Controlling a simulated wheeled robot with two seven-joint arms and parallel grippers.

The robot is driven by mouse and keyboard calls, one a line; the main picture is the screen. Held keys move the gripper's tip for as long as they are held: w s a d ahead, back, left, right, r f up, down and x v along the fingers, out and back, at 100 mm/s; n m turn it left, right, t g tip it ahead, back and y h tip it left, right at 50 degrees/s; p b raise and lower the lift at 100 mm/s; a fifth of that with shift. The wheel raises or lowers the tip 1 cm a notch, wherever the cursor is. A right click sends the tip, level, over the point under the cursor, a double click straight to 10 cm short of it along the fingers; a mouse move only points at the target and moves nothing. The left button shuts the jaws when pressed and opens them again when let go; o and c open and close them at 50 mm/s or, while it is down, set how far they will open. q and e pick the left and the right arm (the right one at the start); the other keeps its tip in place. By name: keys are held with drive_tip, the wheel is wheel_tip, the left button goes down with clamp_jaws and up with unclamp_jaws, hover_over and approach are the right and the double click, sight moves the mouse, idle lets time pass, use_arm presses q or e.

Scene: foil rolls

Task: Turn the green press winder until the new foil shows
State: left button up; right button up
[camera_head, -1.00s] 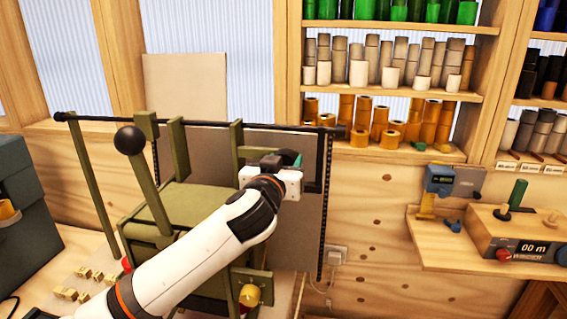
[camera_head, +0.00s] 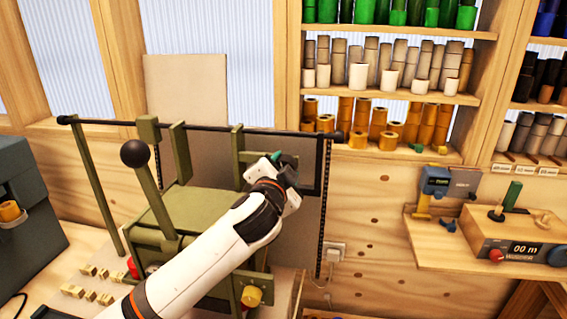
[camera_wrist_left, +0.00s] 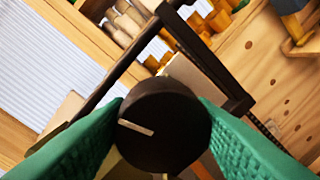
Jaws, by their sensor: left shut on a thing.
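The green press (camera_head: 190,212) stands at the left in the head view, with a black ball-topped lever (camera_head: 134,153) and a dark bar across its top. The winder's round dark knob (camera_wrist_left: 165,128), marked with a pale line, fills the middle of the left wrist view. My left gripper (camera_head: 280,160) is at the right end of the press frame. Its green fingers (camera_wrist_left: 165,135) are closed on opposite sides of the knob. In the head view the gripper mostly hides the knob. I cannot make out the foil. My right gripper is not in view.
Shelves of foil rolls (camera_head: 380,120) stand behind at the right. Small brass type blocks (camera_head: 90,270) lie on the bench left of the press. A dark grey box (camera_head: 25,190) stands at far left.

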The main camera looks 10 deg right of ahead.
use_arm(q)
drive_tip(key=m+p, duration=0.2)
drive_tip(key=m, duration=0.2)
drive_tip(key=shift+r+y, duration=0.1)
drive_tip(key=shift+y, duration=0.2)
drive_tip(key=m+p, duration=0.2)
drive_tip(key=m, duration=0.2)
drive_tip(key=shift+m+y, duration=0.3)
drive_tip(key=shift+f, duration=0.2)
drive_tip(key=o, duration=1)
drive_tip(key=shift+d, duration=0.1)
